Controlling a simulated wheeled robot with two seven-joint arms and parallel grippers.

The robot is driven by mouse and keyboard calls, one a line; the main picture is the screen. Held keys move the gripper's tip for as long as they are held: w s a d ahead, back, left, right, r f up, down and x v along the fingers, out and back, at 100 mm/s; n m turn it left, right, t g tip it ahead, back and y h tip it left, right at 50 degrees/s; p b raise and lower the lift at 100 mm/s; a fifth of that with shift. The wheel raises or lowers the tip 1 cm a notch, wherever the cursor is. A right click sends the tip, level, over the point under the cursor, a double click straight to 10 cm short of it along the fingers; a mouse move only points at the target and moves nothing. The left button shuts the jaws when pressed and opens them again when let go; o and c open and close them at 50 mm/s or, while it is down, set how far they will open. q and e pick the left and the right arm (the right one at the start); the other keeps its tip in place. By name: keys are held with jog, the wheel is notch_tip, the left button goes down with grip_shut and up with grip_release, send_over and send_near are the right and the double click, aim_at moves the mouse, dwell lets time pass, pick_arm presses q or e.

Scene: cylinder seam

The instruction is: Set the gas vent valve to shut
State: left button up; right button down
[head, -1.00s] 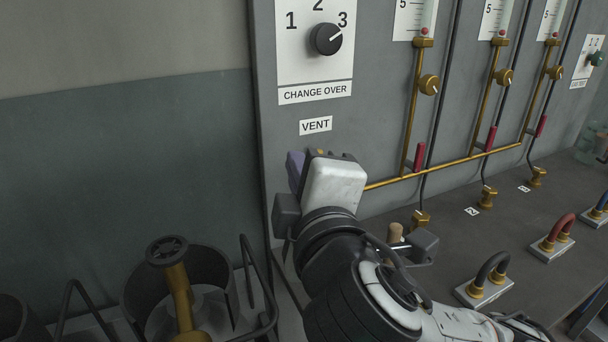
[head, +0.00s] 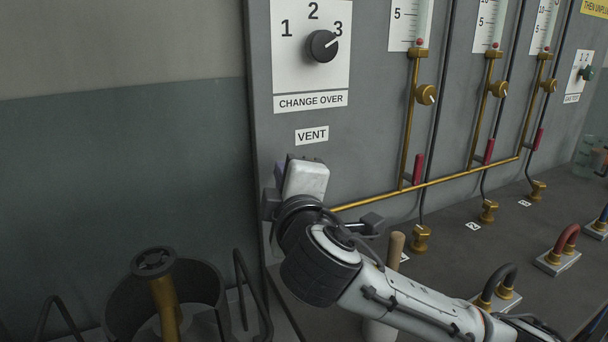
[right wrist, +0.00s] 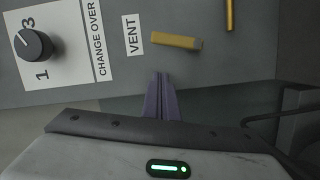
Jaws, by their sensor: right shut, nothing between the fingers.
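The VENT label (head: 311,135) is on the grey panel below the change over knob. In the right wrist view a yellow vent handle (right wrist: 177,42) lies just below that label on the panel, its long side running up and down the panel. In the head view my right gripper hides this handle. My right gripper (right wrist: 161,82) has its purple fingers together and empty. They are beside the handle with a visible gap in the wrist picture; the depth is hard to judge. In the head view the gripper (head: 280,172) is at the panel's left edge. My left gripper is not in view.
The change over knob (head: 323,46) is above the vent. A brass pipe (head: 440,182) runs right from behind my gripper. A wooden-topped pestle-like object (head: 395,248) stands near my forearm. A gas cylinder valve (head: 155,262) stands at lower left. The wall left of the panel is clear.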

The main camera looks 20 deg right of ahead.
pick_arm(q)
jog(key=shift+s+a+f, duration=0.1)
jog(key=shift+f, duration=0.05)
pick_arm(e)
jog(key=shift+w+d+f, duration=0.1)
jog(key=shift+d+f, duration=0.15)
jog(key=shift+d, duration=0.7)
jog(key=shift+w+d+f, duration=0.1)
jog(key=shift+d+f, duration=0.15)
jog(key=shift+d, duration=0.65)
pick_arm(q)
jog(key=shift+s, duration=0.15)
